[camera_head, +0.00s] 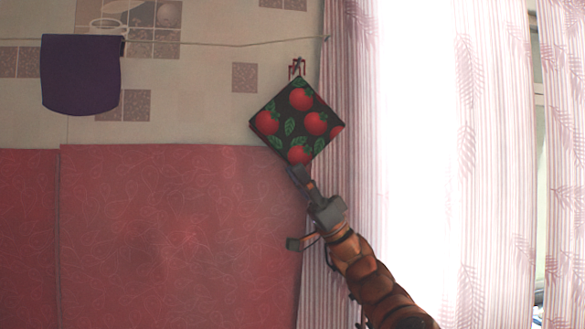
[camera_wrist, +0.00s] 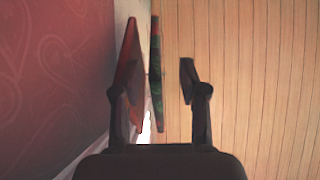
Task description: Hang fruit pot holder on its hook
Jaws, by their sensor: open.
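The fruit pot holder (camera_head: 297,122) is a dark square with red fruits and green leaves, turned corner-up against the tiled wall. Its top corner is right below a small reddish hook (camera_head: 297,67) and it appears to hang there; the loop is too small to make out. My gripper (camera_head: 296,208) is open below the pot holder, with one finger close to its bottom corner. In the wrist view, the pot holder (camera_wrist: 156,75) is edge-on beyond and between the spread fingers (camera_wrist: 152,82), apparently apart from both.
A purple cloth (camera_head: 80,75) hangs from a cord at the left. A red patterned oilcloth surface (camera_head: 180,235) fills the lower left. Striped curtains (camera_head: 350,110) and a bright window lie to the right. A thin red flat thing (camera_wrist: 128,50) shows beside the left finger.

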